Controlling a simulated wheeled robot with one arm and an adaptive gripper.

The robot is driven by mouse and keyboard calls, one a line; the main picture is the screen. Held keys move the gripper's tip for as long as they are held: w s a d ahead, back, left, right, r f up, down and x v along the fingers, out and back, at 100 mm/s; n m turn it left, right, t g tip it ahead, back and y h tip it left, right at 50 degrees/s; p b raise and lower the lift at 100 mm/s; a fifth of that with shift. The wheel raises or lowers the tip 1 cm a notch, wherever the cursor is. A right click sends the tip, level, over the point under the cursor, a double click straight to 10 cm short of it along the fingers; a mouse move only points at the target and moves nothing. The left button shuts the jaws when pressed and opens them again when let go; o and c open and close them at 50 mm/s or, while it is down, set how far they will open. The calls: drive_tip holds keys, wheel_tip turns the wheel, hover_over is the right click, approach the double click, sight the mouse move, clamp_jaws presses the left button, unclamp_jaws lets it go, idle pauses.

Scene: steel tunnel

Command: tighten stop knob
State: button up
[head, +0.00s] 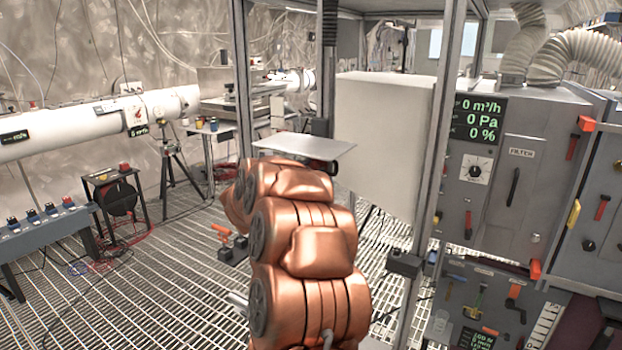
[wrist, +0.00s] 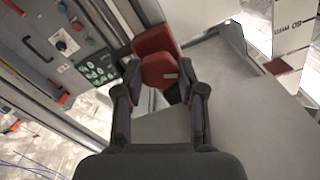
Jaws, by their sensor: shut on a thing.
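In the wrist view, my gripper (wrist: 160,88) is shut on a red knob (wrist: 159,71). The knob sits between its two dark fingers, in front of a larger red block (wrist: 153,40). I take this knob to be the stop knob, though its full shape is partly covered by the fingers. A small dark part shows below it, near the right finger. In the head view, my copper arm hides the gripper and the knob, close to a flat metal plate (head: 303,147).
A pale box (head: 385,135) and a metal frame post (head: 443,130) stand right of my arm. The control cabinet (head: 515,165) with green readouts is farther right. A white pipe (head: 70,130) runs along the left wall. Open grating floor (head: 165,280) lies at left.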

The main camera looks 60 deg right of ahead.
drive_tip(key=shift+m+b, duration=1.8)
drive_tip(key=shift+m, duration=0.4)
drive_tip(key=shift+r, duration=0.1)
drive_tip(key=o, duration=1.2)
drive_tip(key=shift+c, duration=0.2)
drive_tip(key=a, duration=1.2)
drive_tip(key=shift+s, duration=0.3)
